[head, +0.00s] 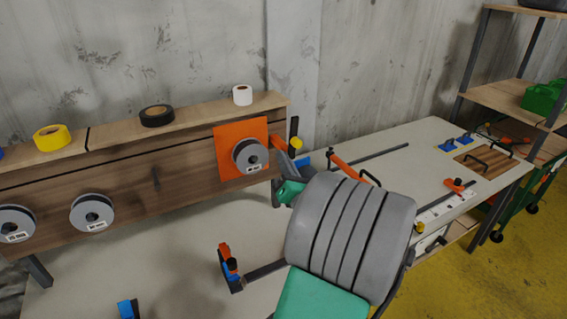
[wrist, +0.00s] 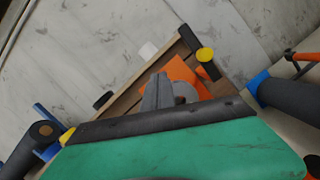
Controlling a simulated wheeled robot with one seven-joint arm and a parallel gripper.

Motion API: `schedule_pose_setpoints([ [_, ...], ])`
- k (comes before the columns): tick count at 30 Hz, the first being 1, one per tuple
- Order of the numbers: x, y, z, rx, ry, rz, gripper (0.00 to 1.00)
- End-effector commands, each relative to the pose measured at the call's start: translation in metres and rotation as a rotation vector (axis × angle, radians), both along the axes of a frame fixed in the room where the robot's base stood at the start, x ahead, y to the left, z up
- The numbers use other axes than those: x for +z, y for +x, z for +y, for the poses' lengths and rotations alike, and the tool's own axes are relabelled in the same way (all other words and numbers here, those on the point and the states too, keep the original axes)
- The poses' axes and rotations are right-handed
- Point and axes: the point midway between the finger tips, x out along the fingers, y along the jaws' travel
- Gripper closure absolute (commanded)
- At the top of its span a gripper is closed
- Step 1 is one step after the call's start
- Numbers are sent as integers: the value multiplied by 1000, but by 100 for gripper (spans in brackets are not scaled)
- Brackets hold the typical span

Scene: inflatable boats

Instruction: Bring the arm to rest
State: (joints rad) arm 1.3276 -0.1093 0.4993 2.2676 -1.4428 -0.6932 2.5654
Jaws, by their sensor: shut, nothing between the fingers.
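My gripper (head: 284,160) is at the end of my grey and green arm, above the workbench (head: 160,270) and just right of the orange panel (head: 224,160). In the wrist view my gripper (wrist: 158,88) has its grey fingers together, with nothing between them. They point toward the orange panel (wrist: 178,70) and the grey spool (wrist: 187,92) on it, overlapping the spool in that view. I cannot tell the gap between fingers and spool. In the head view the spool (head: 250,155) hangs on the panel.
A wooden rack holds more grey spools (head: 91,212); yellow (head: 52,138), black (head: 157,116) and white (head: 242,95) tape rolls sit on top. Clamps (head: 230,267) stand on the bench near my arm. Shelves (head: 510,95) stand at right. The yellow floor (head: 455,275) is open at lower right.

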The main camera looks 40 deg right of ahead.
Motion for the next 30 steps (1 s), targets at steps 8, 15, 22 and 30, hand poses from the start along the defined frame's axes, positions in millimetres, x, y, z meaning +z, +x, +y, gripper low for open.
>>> schedule_pose_setpoints([
  [8,0,1,0,1,0,1,100],
  [15,-16,48,63,151,-317,230,100],
  [22,-92,90,232,641,-1510,684,100],
  [30,-129,10,314,-1161,2789,-505,100],
])
